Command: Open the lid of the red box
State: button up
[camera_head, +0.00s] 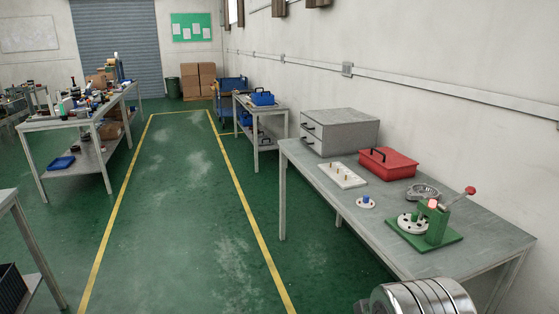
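The red box (400,166) sits on the grey workbench (468,220) along the right wall. It is a low red case, and its lid looks shut. My gripper is not in view. A rounded metallic part at the bottom right edge may be part of my arm; I cannot tell.
On the bench, a grey drawer unit (350,133) stands left of the box. A white pegged board (342,174), a small white disc with a blue knob (366,202) and a green press (430,224) with a red-tipped lever stand nearer. The floor lane (180,220) is clear.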

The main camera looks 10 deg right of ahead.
aim_at(387, 157)
jog(key=u, duration=0.05)
jog(key=i, duration=2.2)
jog(key=z, duration=0.35)
jog(key=i, duration=1.1)
jog(key=z, duration=0.2)
